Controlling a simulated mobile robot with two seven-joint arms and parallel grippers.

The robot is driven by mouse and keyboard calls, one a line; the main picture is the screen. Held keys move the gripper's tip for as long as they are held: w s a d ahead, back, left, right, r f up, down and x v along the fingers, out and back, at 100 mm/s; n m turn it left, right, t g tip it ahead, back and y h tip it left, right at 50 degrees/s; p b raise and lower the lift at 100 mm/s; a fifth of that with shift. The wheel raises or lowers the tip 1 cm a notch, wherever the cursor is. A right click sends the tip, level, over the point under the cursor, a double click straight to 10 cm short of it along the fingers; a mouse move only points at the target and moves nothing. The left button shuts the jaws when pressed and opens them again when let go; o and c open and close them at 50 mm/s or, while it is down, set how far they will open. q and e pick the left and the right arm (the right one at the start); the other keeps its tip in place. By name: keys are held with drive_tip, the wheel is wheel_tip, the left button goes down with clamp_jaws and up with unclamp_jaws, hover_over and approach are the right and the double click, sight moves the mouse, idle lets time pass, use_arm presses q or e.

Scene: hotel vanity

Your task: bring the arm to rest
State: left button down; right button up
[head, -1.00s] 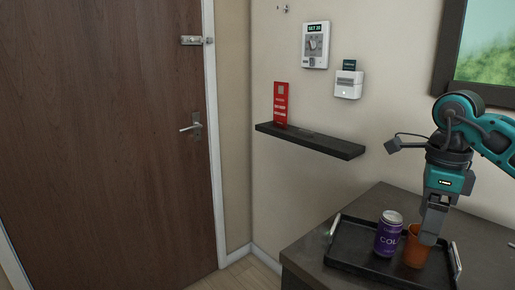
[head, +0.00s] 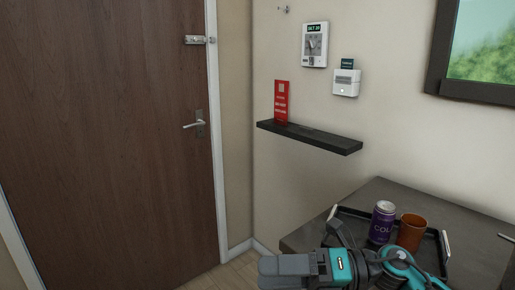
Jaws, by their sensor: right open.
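My right gripper (head: 272,271) is at the bottom middle of the head view, pointing left in front of the dark vanity top. It is open and holds nothing that I can see. My right arm comes in from the bottom edge and hides part of the tray. The black tray (head: 434,262) stands on the vanity top, with a purple cola can (head: 382,224) and an orange cup (head: 411,232) upright in it. The gripper is apart from both, to their left and nearer to me. My left gripper is not in view.
The vanity top (head: 478,240) is bare right of the tray. A dark wall shelf (head: 320,138) holds a red card (head: 281,102). A thermostat (head: 314,45) and a white box (head: 346,83) hang above. A brown door (head: 110,140) fills the left; a framed picture (head: 470,92) hangs at right.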

drive_tip(key=d+f+m+t+h, duration=0.5)
drive_tip(key=f+m+t, duration=0.3)
drive_tip(key=m, duration=0.7)
drive_tip(key=d+f+m+t+h, duration=0.55)
drive_tip(key=m+t, duration=0.35)
drive_tip(key=m, duration=0.7)
drive_tip(key=s+d+f+m+g+h, duration=0.4)
drive_tip(key=s+f+m, duration=0.4)
drive_tip(key=s+f, duration=0.3)
wheel_tip(320, 180, down, 4)
drive_tip(key=shift+s+d+f+g+h, duration=0.1)
drive_tip(key=shift+s+d+g+h, duration=0.05)
drive_tip(key=shift+g+h, duration=0.7)
